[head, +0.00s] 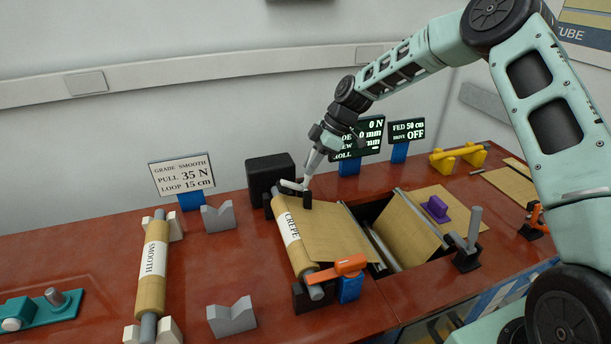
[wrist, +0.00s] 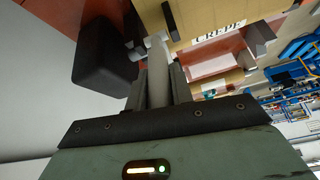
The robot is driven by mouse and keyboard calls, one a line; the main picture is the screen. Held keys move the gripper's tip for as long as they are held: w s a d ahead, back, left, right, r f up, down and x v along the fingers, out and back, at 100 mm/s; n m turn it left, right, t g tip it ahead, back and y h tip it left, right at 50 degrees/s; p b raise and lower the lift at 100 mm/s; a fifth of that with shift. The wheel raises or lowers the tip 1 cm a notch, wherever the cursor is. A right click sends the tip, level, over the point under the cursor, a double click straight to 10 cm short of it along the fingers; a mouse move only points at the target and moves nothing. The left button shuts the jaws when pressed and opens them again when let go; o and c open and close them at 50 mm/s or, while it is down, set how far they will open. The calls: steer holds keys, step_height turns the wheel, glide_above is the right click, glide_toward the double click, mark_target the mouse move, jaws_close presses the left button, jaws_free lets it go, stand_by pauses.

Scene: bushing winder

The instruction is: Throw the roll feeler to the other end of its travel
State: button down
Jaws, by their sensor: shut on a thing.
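The roll feeler (wrist: 158,75) is a pale grey bar. In the wrist view it runs between the two dark fingers of my gripper (wrist: 160,88), which is shut on it. In the head view my gripper (head: 307,180) reaches down to the back end of the crepe roll (head: 291,235), beside a pale lever (head: 293,186). The arm and fingers hide part of the lever there, so its full tilt is hard to tell. The crepe roll lies in its stand with its brown web drawn off to the right.
A black box (head: 270,172) stands just behind the grip. An orange clamp (head: 338,270) sits at the roll's front end. A smooth roll (head: 153,265) and grey V-blocks (head: 232,317) stand to the left. Display signs (head: 358,139) stand behind. The red bench between the rolls is mostly clear.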

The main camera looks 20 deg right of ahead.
steer(key=d+f+y+b, duration=0.4)
steer(key=y+b, duration=0.4)
steer(key=b, duration=0.6)
steer(key=shift+d+y, duration=0.4)
steer(key=shift+d, duration=0.3)
steer(key=c, duration=1.2)
jaws_free()
steer(key=shift+c, duration=0.2)
steer(key=shift+d, duration=0.1)
steer(key=b+v, duration=0.3)
steer(key=v, duration=1.4)
steer(key=shift+d+b, duration=0.2)
steer(key=shift+b, duration=0.1)
